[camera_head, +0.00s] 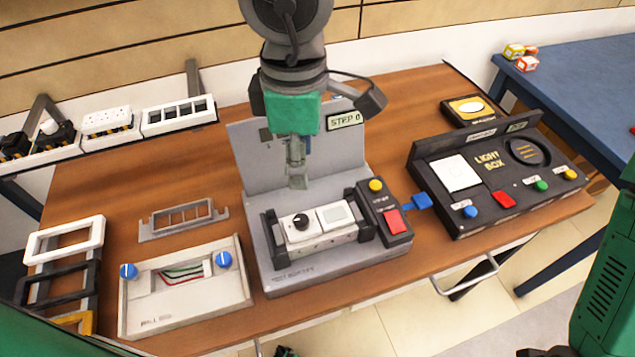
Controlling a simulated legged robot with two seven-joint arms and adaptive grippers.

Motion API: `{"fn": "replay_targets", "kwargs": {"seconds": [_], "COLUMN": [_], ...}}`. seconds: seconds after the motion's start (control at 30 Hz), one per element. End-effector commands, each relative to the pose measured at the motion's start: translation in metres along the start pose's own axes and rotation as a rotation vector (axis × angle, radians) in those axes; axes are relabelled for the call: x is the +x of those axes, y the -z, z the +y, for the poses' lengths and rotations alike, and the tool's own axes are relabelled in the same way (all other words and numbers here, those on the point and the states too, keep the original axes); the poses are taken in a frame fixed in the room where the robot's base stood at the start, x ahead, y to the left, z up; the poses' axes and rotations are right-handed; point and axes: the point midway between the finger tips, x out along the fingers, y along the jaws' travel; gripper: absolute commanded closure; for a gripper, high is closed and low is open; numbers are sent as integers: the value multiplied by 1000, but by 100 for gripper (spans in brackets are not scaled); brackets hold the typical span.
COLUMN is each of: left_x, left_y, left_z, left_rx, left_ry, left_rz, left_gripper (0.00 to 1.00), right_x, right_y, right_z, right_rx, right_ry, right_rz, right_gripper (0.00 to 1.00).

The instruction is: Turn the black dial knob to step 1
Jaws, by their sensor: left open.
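The black dial knob (301,221) is on the left half of a white switch module (319,226). The module sits in a black clamp on a grey test station (278,274). A small display (345,120) on the station's back plate reads "STEP 0". My left gripper (298,180) points down in front of the back plate, above the knob in the picture and apart from it. It is open and seen edge-on, so the gap between its fingers does not show. Nothing is seen in it. My right gripper is not in view.
A red button (394,221) and a yellow one (376,185) are right of the module. A black light box (490,180) stands further right. A grey tray with blue knobs (185,284) and several frames (62,262) are at the left.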

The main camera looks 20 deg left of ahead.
Motion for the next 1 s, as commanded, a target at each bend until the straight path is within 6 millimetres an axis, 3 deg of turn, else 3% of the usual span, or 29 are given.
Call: {"fn": "replay_targets", "kwargs": {"seconds": [0.17,0.5,0.7,1.0], "left_x": [17,91,122,138], "left_y": [-2,-8,-4,-2], "left_z": [-1,1,1,2], "left_rx": [2,5,2,2], "left_ry": [0,2,1,2], "left_rz": [6,14,7,2], "left_gripper": [56,56,56,56], "right_x": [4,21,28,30], "right_y": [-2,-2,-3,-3], "right_z": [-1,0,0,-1], "right_rx": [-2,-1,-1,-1], "right_ry": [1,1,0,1], "right_rz": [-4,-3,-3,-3], "right_gripper": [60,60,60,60]}}
